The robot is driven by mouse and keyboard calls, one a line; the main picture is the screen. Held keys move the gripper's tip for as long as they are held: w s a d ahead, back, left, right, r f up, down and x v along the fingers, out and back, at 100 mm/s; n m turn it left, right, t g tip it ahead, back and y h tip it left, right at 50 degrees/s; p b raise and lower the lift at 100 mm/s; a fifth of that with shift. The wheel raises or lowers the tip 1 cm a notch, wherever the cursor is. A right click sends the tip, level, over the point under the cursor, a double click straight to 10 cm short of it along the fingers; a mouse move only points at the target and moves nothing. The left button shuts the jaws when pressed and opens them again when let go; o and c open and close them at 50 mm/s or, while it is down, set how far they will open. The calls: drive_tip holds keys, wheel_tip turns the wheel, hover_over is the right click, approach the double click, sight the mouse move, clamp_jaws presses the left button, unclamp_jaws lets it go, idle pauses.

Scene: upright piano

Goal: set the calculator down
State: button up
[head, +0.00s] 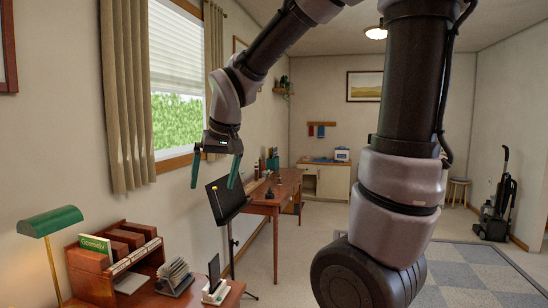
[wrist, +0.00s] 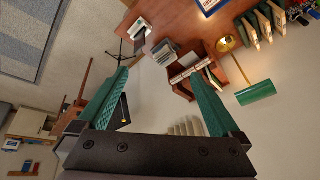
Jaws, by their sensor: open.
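My gripper (head: 214,172) is open, with its two green fingers spread and pointing down. Nothing is between the fingers in the head view or in the wrist view (wrist: 160,80). It hangs in the air near the window, above and behind the wooden desk (head: 235,290) at the lower left. I cannot pick out a calculator for certain. A small white device with a dark upright panel (head: 215,290) stands on the desk's right part, but I cannot tell what it is.
The desk holds a wooden organizer (head: 140,262), a file sorter (head: 174,277) and a green lamp (head: 52,222). A black music stand (head: 226,198) rises just below my gripper. A longer wooden table (head: 275,195) stands behind it. Open floor lies to the right.

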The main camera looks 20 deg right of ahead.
drive_tip(key=s+d+r+m+t, duration=0.2)
drive_tip(key=s+d+r+m, duration=0.2)
drive_tip(key=s+d, duration=0.7)
wheel_tip(320, 180, up, 3)
drive_tip(key=shift+s+f+m+t, duration=0.2)
drive_tip(key=shift+s+m+t, duration=0.1)
drive_tip(key=shift+s, duration=0.1)
drive_tip(key=shift+d, duration=0.1)
